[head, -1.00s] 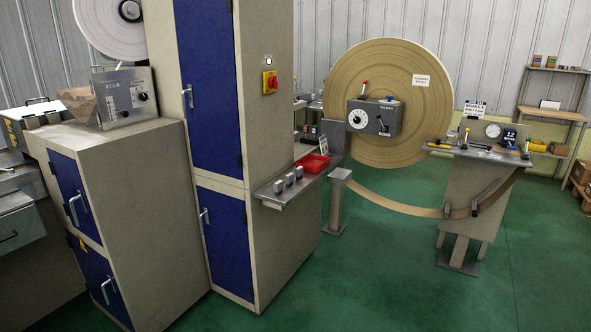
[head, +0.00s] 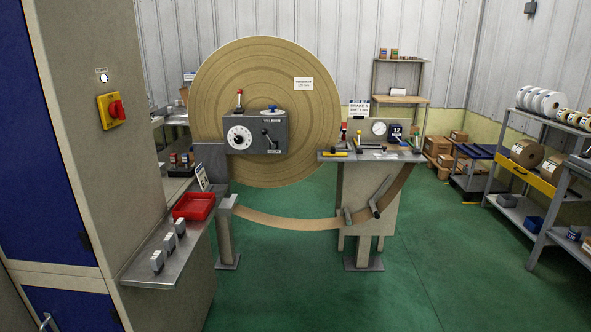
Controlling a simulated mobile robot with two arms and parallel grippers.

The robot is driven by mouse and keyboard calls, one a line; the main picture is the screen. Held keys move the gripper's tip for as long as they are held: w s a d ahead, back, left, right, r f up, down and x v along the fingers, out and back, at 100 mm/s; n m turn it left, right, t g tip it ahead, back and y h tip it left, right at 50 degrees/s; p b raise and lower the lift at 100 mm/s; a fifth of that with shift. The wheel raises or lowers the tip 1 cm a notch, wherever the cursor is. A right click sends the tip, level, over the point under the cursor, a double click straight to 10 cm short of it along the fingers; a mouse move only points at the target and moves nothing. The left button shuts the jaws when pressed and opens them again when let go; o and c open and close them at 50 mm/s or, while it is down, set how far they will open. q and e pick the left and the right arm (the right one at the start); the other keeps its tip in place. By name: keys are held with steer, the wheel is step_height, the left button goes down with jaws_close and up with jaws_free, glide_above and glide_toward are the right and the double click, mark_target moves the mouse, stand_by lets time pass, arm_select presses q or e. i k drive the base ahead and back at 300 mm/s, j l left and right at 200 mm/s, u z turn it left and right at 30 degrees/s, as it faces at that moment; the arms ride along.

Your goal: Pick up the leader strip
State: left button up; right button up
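A long brown paper strip (head: 285,222) hangs in a curve under a very large brown roll (head: 265,165). It runs from a short grey post at left up to the side of a workstand (head: 368,210) at right. I cannot tell whether this is the leader strip. Small tools lie on the stand's top (head: 375,156), too small to tell apart. Neither of my grippers is in view.
A tall beige and blue cabinet (head: 75,130) stands close at left. Its side shelf (head: 150,262) holds a red tray (head: 194,206) and small grey blocks. A rack (head: 540,170) with rolls stands at right. The green floor (head: 300,300) is clear in front.

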mark_target(332, 154)
steer(key=i+j+z, duration=0.45)
steer(key=j, duration=0.25)
steer(key=i+j+z, duration=0.25)
steer(key=j, duration=0.1)
